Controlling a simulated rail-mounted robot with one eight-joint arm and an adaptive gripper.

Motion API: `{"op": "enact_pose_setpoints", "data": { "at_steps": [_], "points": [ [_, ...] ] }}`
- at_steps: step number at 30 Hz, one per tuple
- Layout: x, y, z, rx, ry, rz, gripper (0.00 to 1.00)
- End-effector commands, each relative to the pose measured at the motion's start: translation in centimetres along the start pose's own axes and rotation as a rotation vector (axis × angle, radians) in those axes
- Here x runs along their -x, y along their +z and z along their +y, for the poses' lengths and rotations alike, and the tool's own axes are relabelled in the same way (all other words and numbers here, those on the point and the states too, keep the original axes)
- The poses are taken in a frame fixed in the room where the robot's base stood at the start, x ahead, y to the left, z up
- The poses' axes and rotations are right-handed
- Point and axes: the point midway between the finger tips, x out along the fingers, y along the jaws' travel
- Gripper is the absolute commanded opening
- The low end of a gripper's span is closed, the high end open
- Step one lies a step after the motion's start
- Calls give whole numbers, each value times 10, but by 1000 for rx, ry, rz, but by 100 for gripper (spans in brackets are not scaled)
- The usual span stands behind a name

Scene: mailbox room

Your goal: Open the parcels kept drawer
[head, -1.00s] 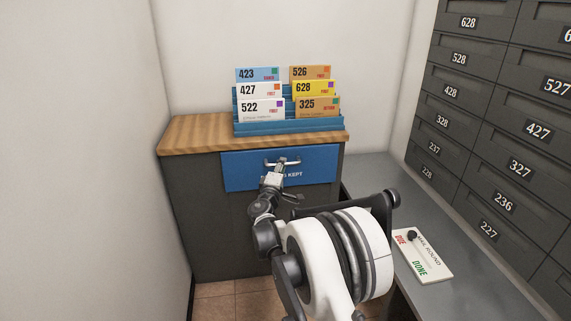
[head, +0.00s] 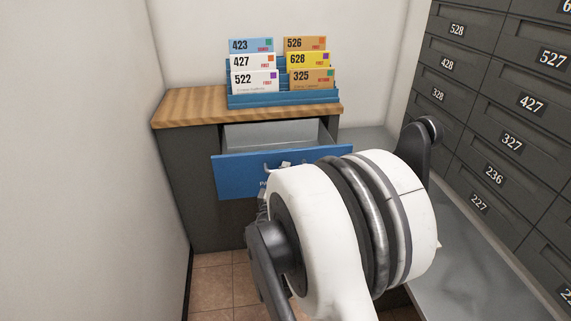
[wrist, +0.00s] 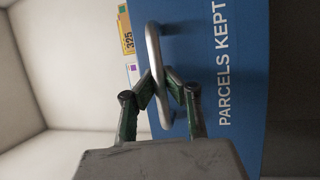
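The blue parcels kept drawer (head: 232,176) stands pulled out from the cabinet under the wooden top, and its grey inside shows behind the front. Its lettered front (wrist: 225,105) fills much of the wrist view, reading "PARCELS KEPT". The metal drawer handle (wrist: 152,48) passes between the fingertips of my gripper (wrist: 163,82), which are closed in on it from both sides. In the head view my arm hides most of the gripper and the right part of the drawer front.
A blue rack (head: 290,98) with several numbered letters stands on the wooden countertop (head: 185,105). Dark numbered mailboxes (head: 510,140) rise on the right above a grey counter (head: 470,265). A white wall is close on the left; tiled floor (head: 220,285) shows below the drawer.

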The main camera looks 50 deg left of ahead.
Motion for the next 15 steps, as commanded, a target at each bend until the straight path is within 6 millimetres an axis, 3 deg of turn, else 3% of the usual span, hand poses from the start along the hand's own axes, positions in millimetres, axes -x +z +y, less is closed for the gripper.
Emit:
{"op": "enact_pose_setpoints", "data": {
  "at_steps": [11, 15],
  "points": [
    [2, 1, 0, 0, 0, 0, 0],
    [2, 1, 0, 0, 0, 0, 22]
  ]
}}
